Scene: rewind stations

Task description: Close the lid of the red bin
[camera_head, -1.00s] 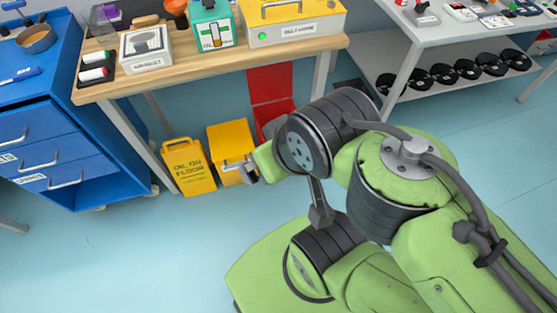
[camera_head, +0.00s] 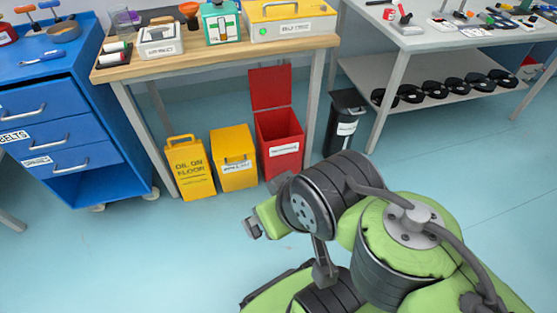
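The red bin (camera_head: 281,152) stands on the floor under the wooden workbench, between a yellow bin and the bench's right leg. Its red lid (camera_head: 271,87) is open and stands upright at the back. The bin's white label faces me. My gripper (camera_head: 250,229) is in front of the bins, to the lower left of the red bin and apart from it. Its small grey fingers point left, and I cannot tell whether they are open or shut.
A shut yellow bin (camera_head: 234,158) and a yellow floor sign (camera_head: 190,168) stand left of the red bin. A black bin (camera_head: 343,122) stands to its right. A blue drawer cabinet (camera_head: 62,125) is at the left. The blue floor in front is clear.

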